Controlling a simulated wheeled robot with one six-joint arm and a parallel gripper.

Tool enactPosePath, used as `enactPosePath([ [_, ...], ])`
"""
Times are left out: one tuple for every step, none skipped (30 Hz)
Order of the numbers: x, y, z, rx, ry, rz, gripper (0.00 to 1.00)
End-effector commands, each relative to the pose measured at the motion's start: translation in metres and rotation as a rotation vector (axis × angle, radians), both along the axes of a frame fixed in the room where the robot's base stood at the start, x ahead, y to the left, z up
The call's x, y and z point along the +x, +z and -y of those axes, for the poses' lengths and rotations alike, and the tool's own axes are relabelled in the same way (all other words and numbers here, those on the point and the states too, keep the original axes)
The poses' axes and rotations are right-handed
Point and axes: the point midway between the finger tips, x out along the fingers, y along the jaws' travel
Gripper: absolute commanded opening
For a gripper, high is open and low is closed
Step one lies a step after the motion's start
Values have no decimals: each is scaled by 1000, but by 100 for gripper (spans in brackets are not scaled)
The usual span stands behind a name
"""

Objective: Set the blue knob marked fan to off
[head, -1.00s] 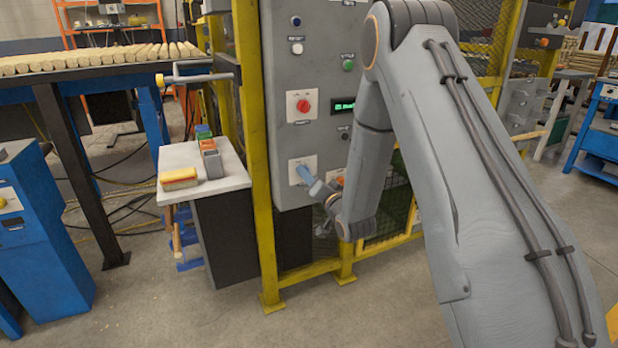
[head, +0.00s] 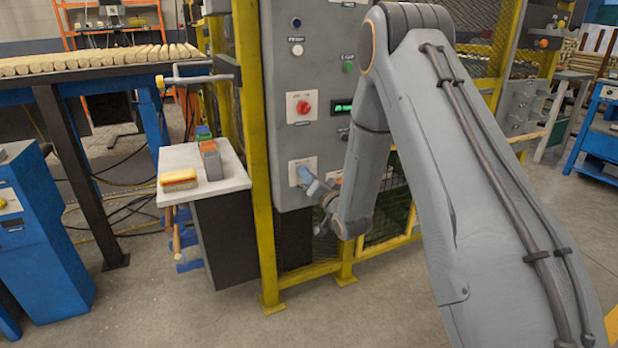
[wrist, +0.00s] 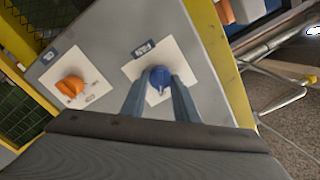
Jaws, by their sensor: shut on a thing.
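The blue knob (wrist: 159,78) sits on a pale square plate (wrist: 138,72) with a dark label above it, on the grey control panel (head: 283,136). In the wrist view the fingers of my gripper (wrist: 160,88) are on either side of the knob and shut on it. The knob's white pointer line shows, but the position marks are too small to read.
An orange knob (wrist: 70,87) on its own plate is beside the blue one. A red knob (head: 303,106) is higher on the panel. A yellow post (head: 254,160) runs along the panel's left edge. A small white table (head: 215,184) stands left of it.

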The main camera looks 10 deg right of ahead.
Motion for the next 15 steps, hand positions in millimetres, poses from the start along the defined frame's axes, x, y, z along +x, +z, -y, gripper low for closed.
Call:
enactPosePath([
  [0, 0, 0, -18, -1, 4, 5],
  [0, 0, 0, -30, -1, 7, 5],
  [0, 0, 0, -50, -1, 13, 5],
  [0, 0, 0, -67, -1, 17, 5],
  [0, 0, 0, -86, -1, 22, 5],
  [0, 0, 0, -113, -1, 29, 5],
  [0, 0, 0, -135, -1, 35, 5],
  [-1, 0, 0, -158, 0, 40, 5],
  [-1, 0, 0, -191, 0, 49, 5],
  [-1, 0, 0, -217, 0, 56, 5],
  [-1, 0, 0, -244, 0, 63, 5],
  [-1, 0, 0, -280, 0, 73, 5],
  [-1, 0, 0, -308, 0, 80, 5],
  [-1, 0, 0, -336, 0, 87, 5],
  [-1, 1, 0, -373, 0, 97, 5],
])
